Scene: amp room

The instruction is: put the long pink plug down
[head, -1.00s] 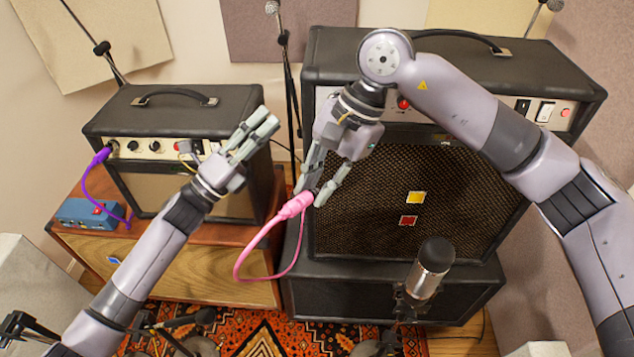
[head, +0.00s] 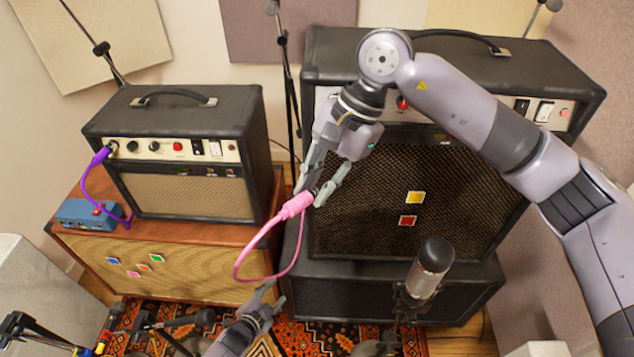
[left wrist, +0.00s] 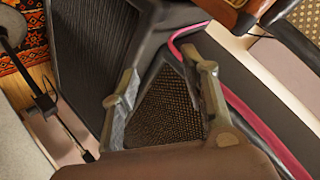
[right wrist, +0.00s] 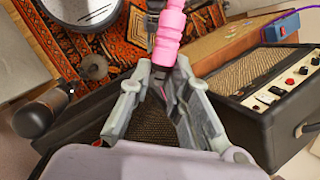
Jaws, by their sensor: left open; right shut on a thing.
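The long pink plug (head: 297,204) is held in the air in front of the large amp's left edge, its pink cable looping down to the left. My right gripper (head: 322,192) is shut on it; in the right wrist view the pink plug (right wrist: 170,32) sticks out beyond the fingertips (right wrist: 160,78). My left gripper (head: 266,296) is low, over the rug's edge below the cable loop, empty. In the left wrist view its fingers (left wrist: 168,85) are spread apart, with the pink cable (left wrist: 245,110) passing behind them.
A small amp (head: 180,150) with a purple plug (head: 101,155) stands on a wooden cabinet (head: 190,270) beside a blue pedal (head: 88,214). The large amp (head: 400,200) is at right. A microphone (head: 430,268) stands in front. The patterned rug (head: 340,335) shows below.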

